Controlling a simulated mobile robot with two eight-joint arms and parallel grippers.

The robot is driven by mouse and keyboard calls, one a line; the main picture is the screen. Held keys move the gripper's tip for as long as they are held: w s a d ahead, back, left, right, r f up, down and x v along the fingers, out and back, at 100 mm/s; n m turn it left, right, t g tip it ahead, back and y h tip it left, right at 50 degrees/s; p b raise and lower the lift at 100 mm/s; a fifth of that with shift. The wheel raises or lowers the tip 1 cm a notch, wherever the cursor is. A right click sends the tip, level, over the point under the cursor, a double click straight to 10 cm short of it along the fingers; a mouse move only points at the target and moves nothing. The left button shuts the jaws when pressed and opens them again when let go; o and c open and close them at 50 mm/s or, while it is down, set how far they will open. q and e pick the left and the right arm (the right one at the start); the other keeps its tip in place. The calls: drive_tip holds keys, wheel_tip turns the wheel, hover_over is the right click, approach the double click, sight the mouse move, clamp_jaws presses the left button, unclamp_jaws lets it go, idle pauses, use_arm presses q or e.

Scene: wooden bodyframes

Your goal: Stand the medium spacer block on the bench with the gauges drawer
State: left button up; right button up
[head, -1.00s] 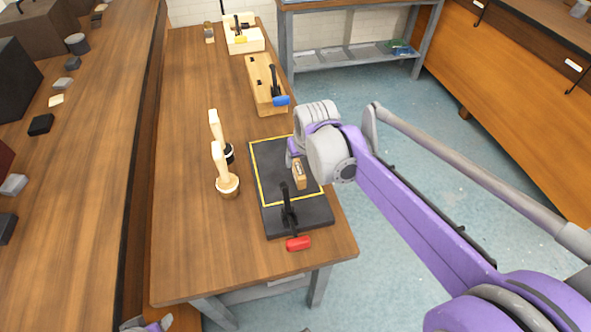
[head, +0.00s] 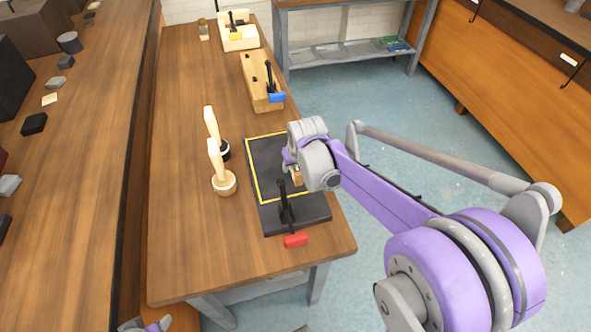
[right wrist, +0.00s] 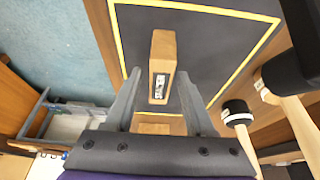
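The wooden spacer block (head: 297,178) with a small label is on the black, yellow-outlined mat (head: 262,150) on the wooden bench. My right gripper (head: 290,163) is low over the mat at the block and partly hides it in the head view. In the right wrist view, the block (right wrist: 162,65) lies ahead of and between the two spread fingers (right wrist: 160,88), with a visible gap on each side. My right gripper is open. A purple and grey part of my left arm (head: 146,325) shows at the bottom left edge; its fingers cannot be made out. I see no drawer labelled gauges.
A black clamp with a red handle (head: 296,240) is at the mat's near edge. Two wooden-handled tools (head: 222,180) stand left of the mat. A wooden block with a blue-handled clamp (head: 262,85) is behind. The bench's near left area is clear.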

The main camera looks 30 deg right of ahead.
clamp_jaws()
drive_tip(key=shift+r, duration=0.1)
